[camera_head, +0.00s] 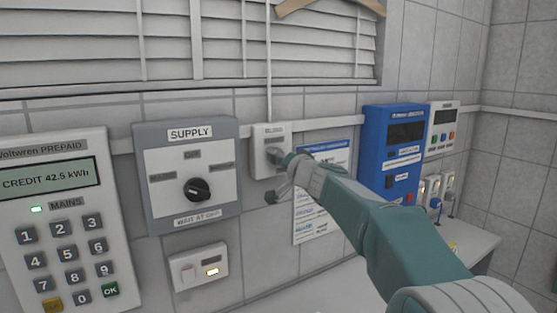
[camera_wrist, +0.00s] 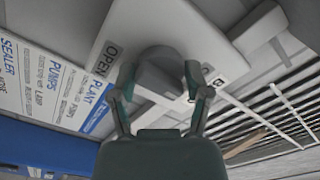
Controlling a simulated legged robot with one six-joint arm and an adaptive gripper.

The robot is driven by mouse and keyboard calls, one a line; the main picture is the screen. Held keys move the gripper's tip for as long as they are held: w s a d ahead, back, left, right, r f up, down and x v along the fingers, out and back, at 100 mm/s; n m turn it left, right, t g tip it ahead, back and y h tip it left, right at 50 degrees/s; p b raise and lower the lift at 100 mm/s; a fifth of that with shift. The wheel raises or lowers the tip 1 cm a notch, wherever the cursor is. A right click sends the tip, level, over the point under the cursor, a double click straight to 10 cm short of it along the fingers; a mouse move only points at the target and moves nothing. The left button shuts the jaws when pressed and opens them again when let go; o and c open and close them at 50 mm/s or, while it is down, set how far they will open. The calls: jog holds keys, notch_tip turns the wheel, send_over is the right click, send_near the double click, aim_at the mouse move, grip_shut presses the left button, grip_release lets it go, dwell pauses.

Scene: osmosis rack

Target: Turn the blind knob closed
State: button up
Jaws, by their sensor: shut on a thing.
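The blind knob (camera_wrist: 160,74) is a round grey knob on a white plate (camera_wrist: 122,28), with "OPEN" printed on the left side in the wrist view. In the head view this small white blind box (camera_head: 262,135) is on the wall under the blind's cord. My gripper (camera_wrist: 158,82) is shut on the knob, one finger on each side of it. In the head view my gripper (camera_head: 277,160) reaches the box from the right and hides most of the knob. The lettering on the plate's right side is partly covered by a finger.
The window blind (camera_head: 320,45) hangs above, its slats showing. Left of the box are a grey supply switch (camera_head: 225,190) and a keypad meter (camera_head: 115,165). Below is a white switch plate (camera_head: 190,255). Right are a poster (camera_head: 308,228) and a blue unit (camera_head: 385,112).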

jog(key=o, duration=1.2)
jog(key=shift+w+a+f, duration=0.1)
jog(key=shift+f, duration=0.2)
jog(key=shift+c, duration=0.2)
jog(key=shift+r, duration=0.1)
jog(key=shift+r, duration=0.1)
jog(key=shift+s+d, duration=0.25)
jog(key=v, duration=1.1)
jog(key=shift+s, duration=0.15)
